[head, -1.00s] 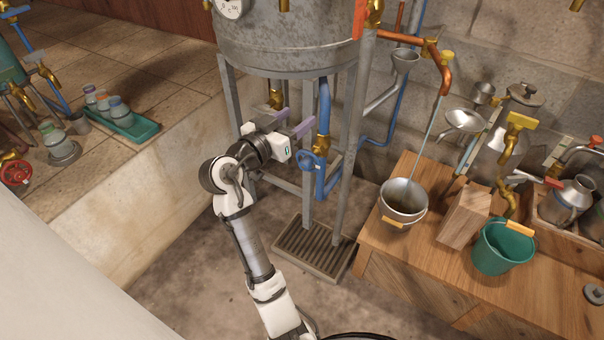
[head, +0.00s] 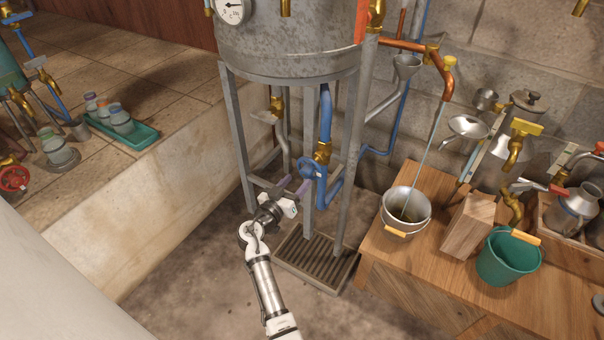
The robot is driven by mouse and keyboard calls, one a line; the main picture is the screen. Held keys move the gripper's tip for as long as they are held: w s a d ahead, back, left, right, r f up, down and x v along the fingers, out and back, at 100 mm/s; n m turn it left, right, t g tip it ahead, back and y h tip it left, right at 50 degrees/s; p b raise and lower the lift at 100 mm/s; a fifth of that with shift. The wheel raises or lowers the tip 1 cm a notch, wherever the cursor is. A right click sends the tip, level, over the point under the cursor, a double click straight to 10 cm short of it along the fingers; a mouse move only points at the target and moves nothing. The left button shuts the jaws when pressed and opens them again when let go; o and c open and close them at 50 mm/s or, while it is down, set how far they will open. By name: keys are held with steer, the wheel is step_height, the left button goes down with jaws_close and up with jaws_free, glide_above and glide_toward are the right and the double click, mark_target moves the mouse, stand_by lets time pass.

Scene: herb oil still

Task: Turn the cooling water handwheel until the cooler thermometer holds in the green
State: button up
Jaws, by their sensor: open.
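The blue cooling water handwheel (head: 310,168) sits on a blue pipe with a brass valve (head: 322,152) under the grey metal tank (head: 285,50). A round white dial (head: 232,11) on the tank's front is cut by the top edge of the head view. Its pointer is visible, but no green band can be made out. My gripper (head: 294,185) is open, with its purple fingers just below and left of the handwheel. I cannot tell whether a finger touches the wheel. Nothing shows between the fingers.
Grey tank legs (head: 238,140) stand close around my gripper, above a floor grate (head: 318,262). A wooden bench (head: 400,250) at right carries a metal pot (head: 405,210) and a green bucket (head: 508,258). A stone ledge (head: 150,185) lies left. A red handwheel (head: 14,178) is far left.

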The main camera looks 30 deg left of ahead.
mark_target(303, 174)
steer(key=shift+w, duration=2.05)
steer(key=shift+c, duration=0.3)
steer(key=c, duration=0.9)
